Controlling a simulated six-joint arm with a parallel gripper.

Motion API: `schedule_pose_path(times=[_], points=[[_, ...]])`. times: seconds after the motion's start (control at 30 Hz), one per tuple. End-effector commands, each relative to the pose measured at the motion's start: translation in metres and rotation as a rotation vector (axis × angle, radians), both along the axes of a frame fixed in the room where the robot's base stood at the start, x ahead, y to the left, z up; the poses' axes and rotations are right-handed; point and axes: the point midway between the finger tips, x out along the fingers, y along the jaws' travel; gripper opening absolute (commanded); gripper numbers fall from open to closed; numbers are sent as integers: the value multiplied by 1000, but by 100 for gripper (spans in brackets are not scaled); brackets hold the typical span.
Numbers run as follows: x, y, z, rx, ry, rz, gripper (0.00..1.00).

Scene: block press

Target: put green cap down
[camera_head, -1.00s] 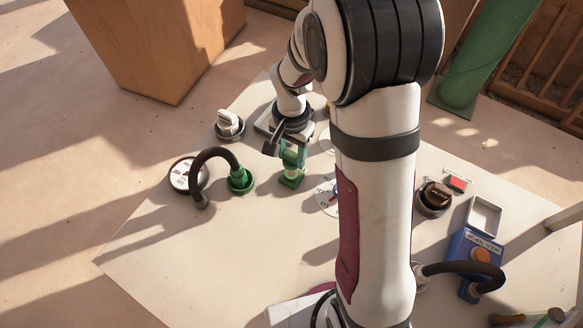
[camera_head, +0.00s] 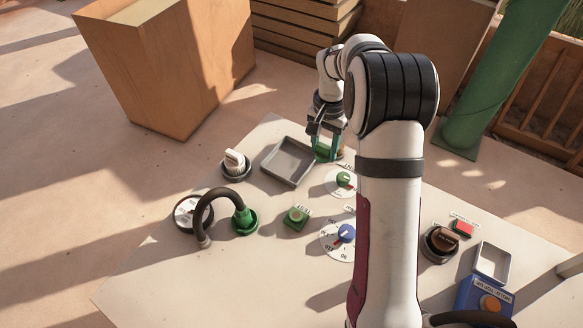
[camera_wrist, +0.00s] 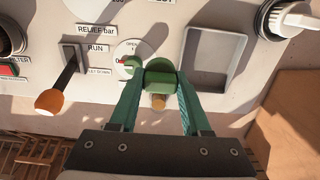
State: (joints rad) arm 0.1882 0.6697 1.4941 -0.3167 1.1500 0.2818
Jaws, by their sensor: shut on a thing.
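My gripper (camera_head: 327,146) is at the far edge of the panel, to the right of the grey tray (camera_head: 288,162). In the wrist view my gripper (camera_wrist: 159,88) is shut on the green cap (camera_wrist: 161,76), with one teal finger on each side. A small tan piece (camera_wrist: 158,102) shows just below the cap. The cap is near a white dial with a green knob (camera_wrist: 132,63); its height above the panel is unclear. In the head view the fingers mostly hide the cap. The grey tray (camera_wrist: 212,68) is empty.
An orange-knobbed lever (camera_wrist: 50,102) stands beside my gripper. A wooden box (camera_head: 190,75) stands behind.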

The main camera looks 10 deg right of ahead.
Motion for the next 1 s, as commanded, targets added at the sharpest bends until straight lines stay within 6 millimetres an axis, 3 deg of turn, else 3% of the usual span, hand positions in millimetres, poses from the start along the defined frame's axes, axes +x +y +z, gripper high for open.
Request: schedule_pose_path(times=[0.1, 0.17, 0.5, 0.6, 0.73, 0.87, 1.0], points=[[17, -27, 6, 1, -1, -5, 0], [23, -29, 5, 2, -2, -3, 0], [75, 49, -51, 2, -1, 0, 0], [84, 60, -59, 2, -4, -2, 0], [85, 64, -72, 2, -1, -4, 0], [85, 63, -98, 3, 0, -5, 0], [86, 63, -101, 3, -4, -4, 0]])
